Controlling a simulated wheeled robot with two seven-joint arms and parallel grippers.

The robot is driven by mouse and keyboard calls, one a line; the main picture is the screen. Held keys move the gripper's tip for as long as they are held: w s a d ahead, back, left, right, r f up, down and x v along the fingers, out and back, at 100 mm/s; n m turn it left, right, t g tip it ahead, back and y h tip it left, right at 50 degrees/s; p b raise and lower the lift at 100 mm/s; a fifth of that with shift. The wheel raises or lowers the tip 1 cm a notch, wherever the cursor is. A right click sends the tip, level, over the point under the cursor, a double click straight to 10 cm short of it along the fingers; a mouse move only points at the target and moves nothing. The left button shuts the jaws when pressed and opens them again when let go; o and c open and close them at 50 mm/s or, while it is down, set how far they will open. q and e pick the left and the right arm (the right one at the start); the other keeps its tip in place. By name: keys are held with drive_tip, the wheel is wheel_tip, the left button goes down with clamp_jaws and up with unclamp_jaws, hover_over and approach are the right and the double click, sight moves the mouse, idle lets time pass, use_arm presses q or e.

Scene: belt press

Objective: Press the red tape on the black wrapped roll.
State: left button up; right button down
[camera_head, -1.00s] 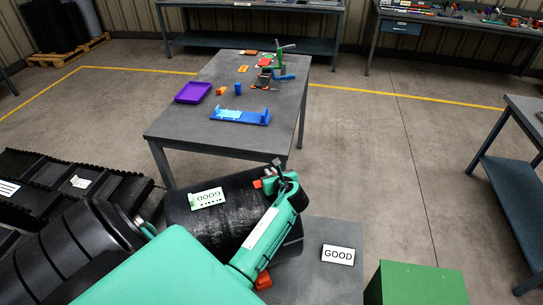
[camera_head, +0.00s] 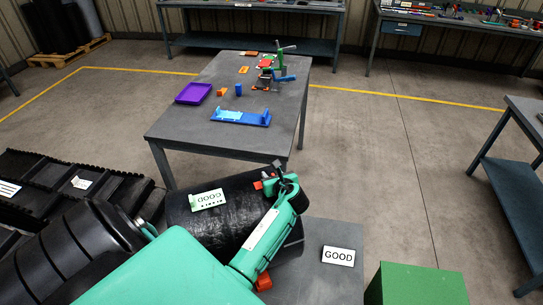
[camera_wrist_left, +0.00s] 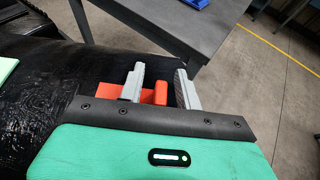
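The black wrapped roll (camera_head: 222,222) lies at the bottom of the head view, partly covered by my green left arm. It fills the left of the wrist view (camera_wrist_left: 40,100). Red tape (camera_head: 258,185) shows at its far right edge, beside my left gripper (camera_head: 275,179). In the wrist view, a flat red piece of tape (camera_wrist_left: 108,95) lies by the left finger. My left gripper (camera_wrist_left: 160,82) has its fingers apart, with an upright red-orange piece (camera_wrist_left: 160,93) showing between them. Whether the fingers touch the tape or roll is unclear. My right gripper is not in view.
A white-green GOOD label (camera_head: 208,199) is on the roll. A GOOD sign (camera_head: 338,255) lies on the grey surface to the right, near a green box (camera_head: 415,285). A grey table (camera_head: 215,130) with a purple tray (camera_head: 193,93) stands beyond.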

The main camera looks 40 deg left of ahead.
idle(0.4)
use_arm(q)
drive_tip(key=b+v, duration=0.3)
drive_tip(key=v, duration=1.1)
drive_tip(key=p+v, duration=0.6)
drive_tip(key=shift+s+d, duration=0.3)
idle(0.5)
drive_tip(key=shift+d+r+p, duration=0.1)
drive_tip(key=shift+r+p, duration=0.05)
drive_tip(key=shift+p, duration=0.15)
